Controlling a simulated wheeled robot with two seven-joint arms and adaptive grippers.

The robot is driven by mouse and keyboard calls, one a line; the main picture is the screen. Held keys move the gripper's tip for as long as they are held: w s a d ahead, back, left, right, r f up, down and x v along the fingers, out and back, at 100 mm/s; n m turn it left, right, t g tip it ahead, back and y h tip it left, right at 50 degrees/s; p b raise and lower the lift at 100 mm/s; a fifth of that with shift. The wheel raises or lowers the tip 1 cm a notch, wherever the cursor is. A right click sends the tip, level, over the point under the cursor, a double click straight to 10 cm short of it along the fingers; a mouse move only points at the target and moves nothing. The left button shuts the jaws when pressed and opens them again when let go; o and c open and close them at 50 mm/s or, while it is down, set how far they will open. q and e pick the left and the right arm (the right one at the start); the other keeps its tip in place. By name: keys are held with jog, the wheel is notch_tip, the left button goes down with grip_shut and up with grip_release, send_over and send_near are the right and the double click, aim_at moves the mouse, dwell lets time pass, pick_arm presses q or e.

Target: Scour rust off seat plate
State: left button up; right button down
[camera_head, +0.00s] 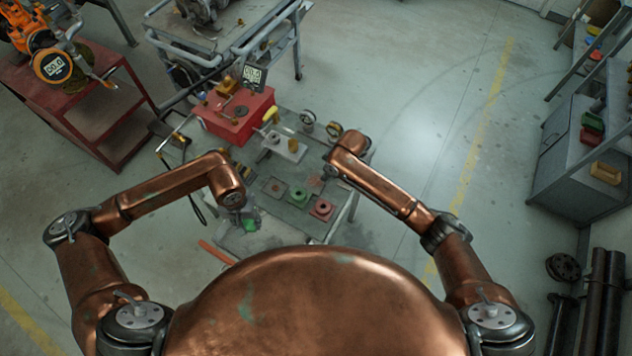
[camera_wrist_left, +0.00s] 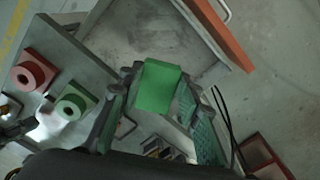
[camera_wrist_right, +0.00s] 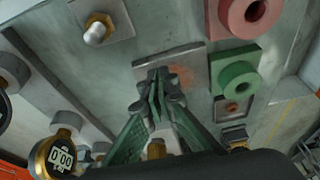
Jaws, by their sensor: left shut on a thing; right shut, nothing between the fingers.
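My left gripper (camera_wrist_left: 158,78) is shut on a green block (camera_wrist_left: 158,88), held between its fingertips. In the head view the green block (camera_head: 250,225) shows at the bench's near left. A flat grey plate with a reddish rust patch (camera_wrist_right: 194,75) lies on the bench (camera_wrist_right: 170,22); it also shows in the head view (camera_head: 315,182). My right gripper (camera_wrist_right: 158,82) is shut and empty. Its tips overlap the plate's left part in the right wrist view; I cannot tell whether they touch. My right arm hides this gripper in the head view.
A green ring block (camera_head: 298,196) and a red ring block (camera_head: 322,208) sit close to the rusty plate. Another flat plate (camera_head: 273,187) lies left of them.

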aim_at(249, 224)
pick_arm(q)
jog(key=shift+f, duration=0.15)
pick_arm(e)
jog(key=shift+f, duration=0.65)
